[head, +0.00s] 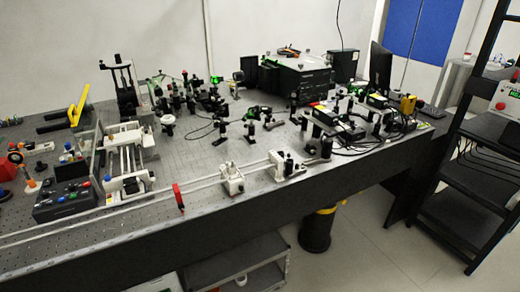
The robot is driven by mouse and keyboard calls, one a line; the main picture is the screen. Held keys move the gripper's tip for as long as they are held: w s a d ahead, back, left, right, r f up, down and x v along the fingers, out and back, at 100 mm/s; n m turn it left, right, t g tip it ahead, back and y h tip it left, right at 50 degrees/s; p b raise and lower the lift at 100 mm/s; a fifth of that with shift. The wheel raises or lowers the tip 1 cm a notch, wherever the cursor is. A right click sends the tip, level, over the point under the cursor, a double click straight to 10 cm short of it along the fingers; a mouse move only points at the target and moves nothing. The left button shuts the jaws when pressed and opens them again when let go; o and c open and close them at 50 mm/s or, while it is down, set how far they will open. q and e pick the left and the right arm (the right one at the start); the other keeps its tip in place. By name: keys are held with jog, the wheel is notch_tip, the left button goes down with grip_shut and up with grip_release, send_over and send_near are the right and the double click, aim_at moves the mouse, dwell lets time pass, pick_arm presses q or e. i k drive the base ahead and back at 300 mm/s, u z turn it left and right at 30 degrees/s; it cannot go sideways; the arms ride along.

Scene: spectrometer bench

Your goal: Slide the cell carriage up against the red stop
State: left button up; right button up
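A thin red stop (179,197) stands upright on the long pale rails (110,219) along the bench's front edge. A white carriage (232,184) sits on the rails to the right of the stop, clearly apart from it, with a small light fitting on top. A second white block (276,168) with dark parts stands further right on the rails. The carriage nearer the stop looks like the cell carriage, but the cell itself is too small to make out. Neither of my grippers is in view.
A dark control box (65,200) with coloured buttons and a white-framed machine (124,160) stand behind the rails at left. Several optical mounts and cables crowd the back and right of the bench. The rail between the stop and the nearer carriage looks clear.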

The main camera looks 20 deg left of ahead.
aim_at(233, 177)
jog(key=u, duration=0.6)
jog(key=i, duration=0.85)
jog(key=u, duration=0.85)
